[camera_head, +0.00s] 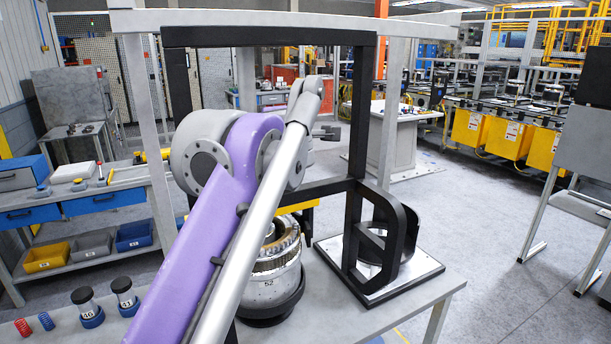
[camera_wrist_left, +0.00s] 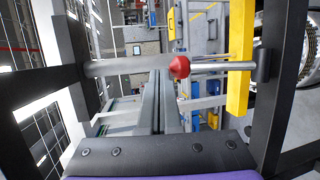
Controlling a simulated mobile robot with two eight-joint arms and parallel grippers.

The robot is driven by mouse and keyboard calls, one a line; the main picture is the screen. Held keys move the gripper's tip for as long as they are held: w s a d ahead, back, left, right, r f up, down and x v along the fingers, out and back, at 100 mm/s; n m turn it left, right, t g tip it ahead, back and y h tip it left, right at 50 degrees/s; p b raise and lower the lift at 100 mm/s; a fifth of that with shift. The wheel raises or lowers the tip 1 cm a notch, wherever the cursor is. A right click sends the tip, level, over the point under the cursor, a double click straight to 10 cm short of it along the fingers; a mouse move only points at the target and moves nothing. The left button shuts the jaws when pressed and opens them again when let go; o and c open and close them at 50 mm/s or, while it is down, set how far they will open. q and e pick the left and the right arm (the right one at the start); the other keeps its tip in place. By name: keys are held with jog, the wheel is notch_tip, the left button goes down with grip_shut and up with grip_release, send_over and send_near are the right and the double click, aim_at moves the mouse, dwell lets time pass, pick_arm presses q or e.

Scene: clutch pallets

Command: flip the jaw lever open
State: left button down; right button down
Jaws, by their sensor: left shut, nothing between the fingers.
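In the left wrist view a red knob (camera_wrist_left: 179,67) shows against a horizontal metal rod (camera_wrist_left: 215,67) between two black posts. A yellow bar (camera_wrist_left: 241,60) stands upright at its right. I cannot tell which of these parts forms the jaw lever. My left gripper (camera_wrist_left: 160,78) has its grey fingers together and empty, with tips just left of the knob; I cannot tell if they touch it. My right gripper is out of view.
A clutch unit (camera_head: 268,282) marked 52 stands on the bench beside my arm. A black curved holder (camera_head: 405,235) on a plate is at the right. Two black-capped plugs (camera_head: 84,299) and coil springs (camera_head: 46,321) lie at the left. The front right benchtop is bare.

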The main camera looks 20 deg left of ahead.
pick_arm(q)
jog(key=shift+w+a+f, duration=0.1)
jog(key=shift+w+a, duration=0.1)
jog(key=shift+a, duration=0.15)
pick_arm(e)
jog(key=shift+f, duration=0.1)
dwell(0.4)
